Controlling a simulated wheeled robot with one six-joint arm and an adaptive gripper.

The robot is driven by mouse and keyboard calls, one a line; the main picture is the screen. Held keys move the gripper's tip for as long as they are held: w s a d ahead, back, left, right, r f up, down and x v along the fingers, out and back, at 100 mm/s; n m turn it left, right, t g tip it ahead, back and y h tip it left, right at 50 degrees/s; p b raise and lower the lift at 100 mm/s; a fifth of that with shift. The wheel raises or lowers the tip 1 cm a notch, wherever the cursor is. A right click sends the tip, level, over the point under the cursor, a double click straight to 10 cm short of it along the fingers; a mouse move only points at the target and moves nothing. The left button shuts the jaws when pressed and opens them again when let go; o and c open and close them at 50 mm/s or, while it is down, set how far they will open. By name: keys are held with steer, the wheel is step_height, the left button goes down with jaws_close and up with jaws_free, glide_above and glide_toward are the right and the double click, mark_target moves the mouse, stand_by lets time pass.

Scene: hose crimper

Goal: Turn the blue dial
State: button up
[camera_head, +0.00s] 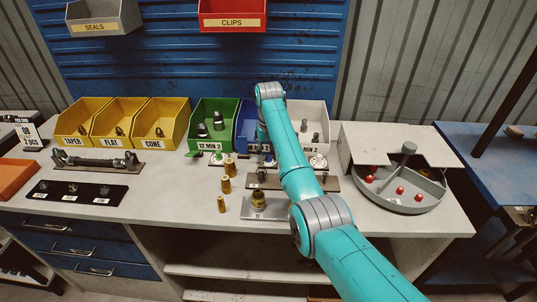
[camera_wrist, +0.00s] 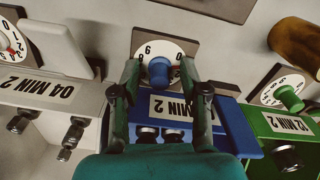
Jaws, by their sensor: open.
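The blue dial (camera_wrist: 158,73) is a small round blue knob on a white numbered disc (camera_wrist: 146,50), in front of the blue bin (camera_wrist: 228,118), whose label appears upside down. My gripper (camera_wrist: 160,66) is open, with one dark finger on each side of the dial. The fingers overlap the disc's edges in the picture; I cannot tell whether they touch the knob. In the head view the blue bin (camera_head: 241,122) is partly covered by my teal arm, and the dial and gripper are hard to make out there.
A red dial (camera_wrist: 9,51) and a green dial (camera_wrist: 290,98) stand on either side. A brass cylinder (camera_wrist: 297,43) is near the green dial. In the head view, brass fittings (camera_head: 226,185) stand in front of the green bin (camera_head: 211,113), and a round grey tray (camera_head: 402,203) is right.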

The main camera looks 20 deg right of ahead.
steer(key=shift+c, duration=0.2)
jaws_close()
steer(key=shift+m, duration=0.3)
steer(key=shift+m, duration=2.6)
steer(key=shift+o, duration=0.2)
jaws_free()
